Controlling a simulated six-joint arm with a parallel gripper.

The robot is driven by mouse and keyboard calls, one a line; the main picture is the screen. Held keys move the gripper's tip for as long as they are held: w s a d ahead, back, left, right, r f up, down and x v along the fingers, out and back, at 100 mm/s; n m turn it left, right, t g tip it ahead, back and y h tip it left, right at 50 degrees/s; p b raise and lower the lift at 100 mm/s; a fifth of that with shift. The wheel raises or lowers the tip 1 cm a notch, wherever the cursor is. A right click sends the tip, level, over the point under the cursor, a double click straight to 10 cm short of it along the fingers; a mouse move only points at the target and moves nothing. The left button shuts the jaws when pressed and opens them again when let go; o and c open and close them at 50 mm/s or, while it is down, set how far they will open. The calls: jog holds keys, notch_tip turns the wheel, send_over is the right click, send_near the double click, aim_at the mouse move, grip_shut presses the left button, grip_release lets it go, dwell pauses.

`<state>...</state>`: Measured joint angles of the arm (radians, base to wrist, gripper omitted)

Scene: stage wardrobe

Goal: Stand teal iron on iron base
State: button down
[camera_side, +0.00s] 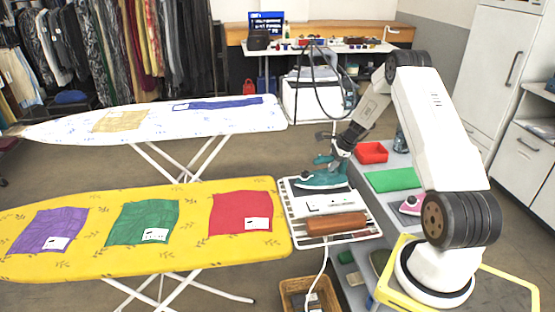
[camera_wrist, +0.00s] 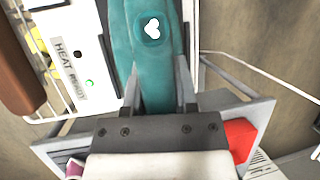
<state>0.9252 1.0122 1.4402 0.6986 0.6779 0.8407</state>
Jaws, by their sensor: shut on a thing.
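The teal iron (camera_side: 318,180) is at the far end of the white iron base (camera_side: 287,200), a wire rack with a panel. My gripper (camera_side: 338,158) is shut on the iron from above. In the wrist view the teal iron (camera_wrist: 150,70) runs up between the two fingers (camera_wrist: 160,92). The base's white panel (camera_wrist: 88,50), labelled "HEAT READY" with a green light, is beside it on the left. The iron looks roughly level in the side view; I cannot tell whether it touches the rack. The iron's underside is hidden.
A brown block (camera_side: 337,224) lies across the near part of the base. The yellow ironing board (camera_side: 90,205) with cloth patches is close on the left. A wicker basket (camera_side: 290,290) is below.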

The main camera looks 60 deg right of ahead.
jog(key=shift+c, duration=1.9)
grip_release()
jog(key=shift+f, duration=0.1)
jog(key=v, duration=1.2)
